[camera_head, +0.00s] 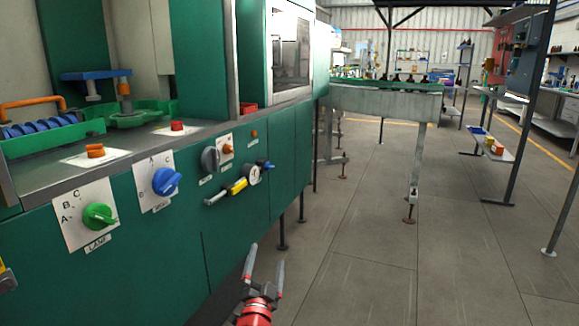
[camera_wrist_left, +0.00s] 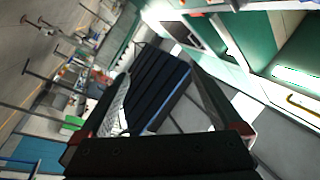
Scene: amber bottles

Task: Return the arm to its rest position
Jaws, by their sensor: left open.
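My left gripper (camera_head: 267,256) is low in the bottom middle of the head view, on a red wrist part. Its two grey fingers stand apart and point away, with nothing seen between them. It is beside the lower right part of the green machine front (camera_head: 150,250), over the grey floor, apart from the knobs. In the left wrist view the gripper (camera_wrist_left: 158,70) shows two spread dark fingers with reddish parts near their bases. A dark ribbed shape (camera_wrist_left: 150,92) shows beyond them; I cannot tell what it is. My right gripper is not in view.
A conveyor (camera_head: 375,102) stands ahead. Shelves are at the right. The floor (camera_head: 370,240) between is clear.

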